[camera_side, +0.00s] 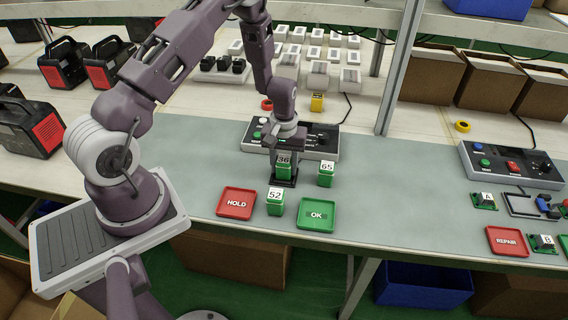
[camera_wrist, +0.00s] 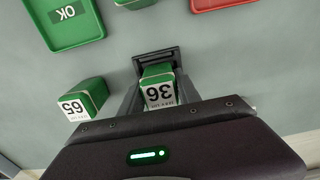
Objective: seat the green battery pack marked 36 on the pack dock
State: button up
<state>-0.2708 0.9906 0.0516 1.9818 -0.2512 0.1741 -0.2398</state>
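The green battery pack marked 36 (camera_side: 284,168) stands upright at the black pack dock (camera_side: 294,183). In the wrist view the pack (camera_wrist: 159,92) is between my two fingers, with the dock's black frame (camera_wrist: 155,57) just beyond it. My gripper (camera_side: 285,152) points down over the pack, and in the wrist view its fingers (camera_wrist: 158,98) lie close along both sides and appear shut on it. The pack's underside is hidden, so I cannot tell whether it is fully down in the dock.
Green pack 65 (camera_side: 326,174) stands right of the dock, and pack 52 (camera_side: 275,202) stands in front. A red HOLD tray (camera_side: 237,203) and green OK tray (camera_side: 317,214) lie near the front edge. A control box (camera_side: 325,141) sits behind the dock.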

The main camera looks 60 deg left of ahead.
jog(key=o, duration=0.4)
jog(key=shift+r, duration=0.1)
jog(key=shift+m+t, duration=0.3)
jog(key=r, duration=0.7)
jog(key=d+r, duration=0.1)
jog(key=r, duration=0.2)
jog(key=shift+w+d+r, duration=0.1)
jog(key=shift+w+r, duration=0.05)
jog(key=shift+r, duration=0.15)
jog(key=s+d+r+m+t, duration=0.1)
jog(key=s+d+r+m, duration=0.2)
jog(key=r, duration=0.4)
jog(key=s+d+r+t, duration=0.1)
jog(key=s+d+r, duration=0.25)
jog(key=r, duration=0.35)
jog(key=s+d+r+m+t, duration=0.1)
jog(key=s+d+r+m, duration=0.1)
jog(key=s+r, duration=0.4)
jog(key=s+r+m, duration=0.1)
jog(key=s, duration=0.2)
jog(key=s+d+r+m+t, duration=0.1)
jog(key=s, duration=0.3)
jog(key=s+d+r+m+t, duration=0.1)
jog(key=s+r, duration=0.1)
jog(key=s, duration=0.1)
jog(key=shift+s, duration=0.15)
